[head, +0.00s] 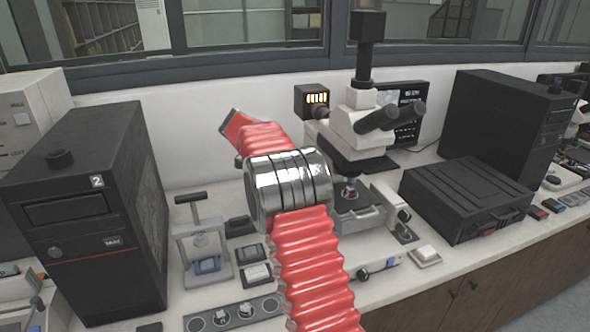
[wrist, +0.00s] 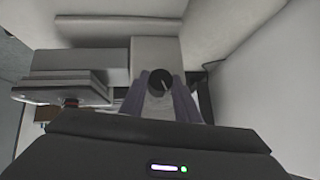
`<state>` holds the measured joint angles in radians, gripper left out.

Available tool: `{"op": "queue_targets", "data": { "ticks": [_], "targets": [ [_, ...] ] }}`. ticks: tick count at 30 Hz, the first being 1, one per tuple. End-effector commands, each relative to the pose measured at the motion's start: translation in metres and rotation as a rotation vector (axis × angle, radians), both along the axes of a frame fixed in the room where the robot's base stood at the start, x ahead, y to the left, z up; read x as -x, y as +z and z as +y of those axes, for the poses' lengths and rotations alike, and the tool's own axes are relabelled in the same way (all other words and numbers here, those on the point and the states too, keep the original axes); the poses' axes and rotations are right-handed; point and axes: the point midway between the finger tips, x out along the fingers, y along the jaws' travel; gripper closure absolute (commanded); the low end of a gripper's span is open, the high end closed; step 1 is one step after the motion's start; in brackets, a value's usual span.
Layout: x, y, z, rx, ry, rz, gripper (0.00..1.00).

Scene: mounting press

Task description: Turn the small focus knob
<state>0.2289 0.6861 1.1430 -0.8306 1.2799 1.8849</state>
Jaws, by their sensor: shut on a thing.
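In the wrist view, a small round black knob (wrist: 160,82) with a pale mark on its face stands out from a light grey body. My gripper (wrist: 160,88) has its two purple-grey fingers on either side of this knob and is shut on it. The fingers' lower parts run behind the dark gripper housing. In the head view, the white and black microscope (head: 362,125) stands behind my red arm. The arm and its silver joint cover the microscope's left side, and my gripper and the held knob are hidden there.
A black computer tower (head: 85,215) stands left and another (head: 510,125) right. A black case (head: 465,198) lies right of the microscope. A small press (head: 200,245) and a socket panel (head: 232,314) stand left of my arm. The bench's back strip is mostly clear.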

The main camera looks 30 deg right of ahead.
Motion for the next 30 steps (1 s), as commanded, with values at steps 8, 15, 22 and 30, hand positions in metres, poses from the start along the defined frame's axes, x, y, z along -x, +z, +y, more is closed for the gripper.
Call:
{"op": "queue_targets", "data": {
  "ticks": [8,15,22,30],
  "targets": [
    [-0.0053,0.0029,-0.0020,-0.025,0.006,0.107,0.94],
    [-0.0069,0.0032,-0.0027,-0.046,0.008,0.196,0.94],
    [-0.0085,0.0036,-0.0033,-0.064,0.009,0.268,0.93],
    [-0.0088,0.0039,-0.0034,-0.082,0.009,0.341,0.93]
  ]
}}
